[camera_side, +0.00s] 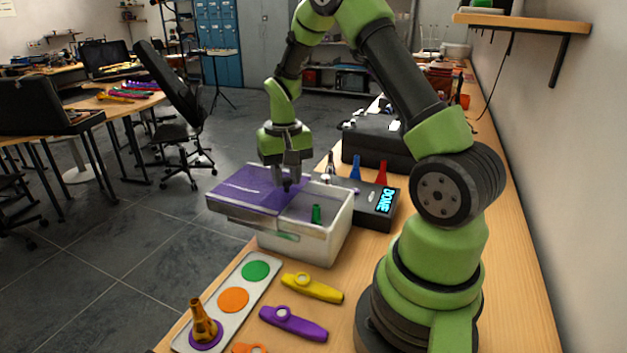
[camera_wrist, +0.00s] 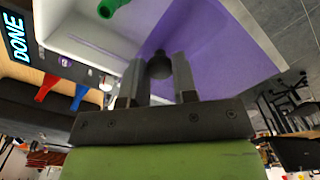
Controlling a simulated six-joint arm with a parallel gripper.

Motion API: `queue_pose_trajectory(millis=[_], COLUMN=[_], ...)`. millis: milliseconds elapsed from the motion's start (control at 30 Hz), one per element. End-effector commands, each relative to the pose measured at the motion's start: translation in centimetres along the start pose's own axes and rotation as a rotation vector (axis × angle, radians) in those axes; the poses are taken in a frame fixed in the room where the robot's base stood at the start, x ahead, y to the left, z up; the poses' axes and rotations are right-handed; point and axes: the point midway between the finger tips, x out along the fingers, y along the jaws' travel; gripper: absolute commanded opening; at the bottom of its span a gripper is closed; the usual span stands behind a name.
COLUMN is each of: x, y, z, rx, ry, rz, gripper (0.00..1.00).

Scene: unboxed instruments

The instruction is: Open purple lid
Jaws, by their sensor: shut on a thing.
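The purple lid (camera_side: 258,193) lies on the white box (camera_side: 325,240), shifted to the left so that it overhangs the box's left side. The right part of the box is uncovered, and a green object (camera_side: 316,214) shows inside. My gripper (camera_side: 288,185) points down at the right edge of the lid. In the wrist view my gripper (camera_wrist: 160,75) has its two fingers shut on the dark lid knob (camera_wrist: 159,66). The purple lid (camera_wrist: 205,45) spreads beyond the fingers there, and the green object (camera_wrist: 112,6) is at the top.
A dark box with a lit DONE display (camera_side: 386,201) stands right behind the white box, with blue (camera_side: 355,168) and red (camera_side: 381,173) pieces. In front are a tray with coloured circles (camera_side: 249,291), a yellow kazoo (camera_side: 312,288) and a purple kazoo (camera_side: 293,323). The table's left edge is close.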

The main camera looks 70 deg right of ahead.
Motion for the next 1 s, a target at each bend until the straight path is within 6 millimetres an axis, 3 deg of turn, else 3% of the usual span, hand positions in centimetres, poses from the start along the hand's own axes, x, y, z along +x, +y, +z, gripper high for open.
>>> queue_pose_trajectory(millis=[167,533,567,667,1000], x=[0.1,0.0,0.0,0.0,-0.4], y=[-1.4,-1.6,-1.6,-1.6,-1.7], z=[-1.6,-1.8,-1.8,-1.8,-1.8], rx=[-0.004,-0.003,-0.003,-0.002,-0.001], ry=[0.006,0.005,0.005,0.004,0.005], rz=[0.002,0.002,0.002,0.002,0.000], gripper=[0.00,0.00,0.31,0.52,0.52])
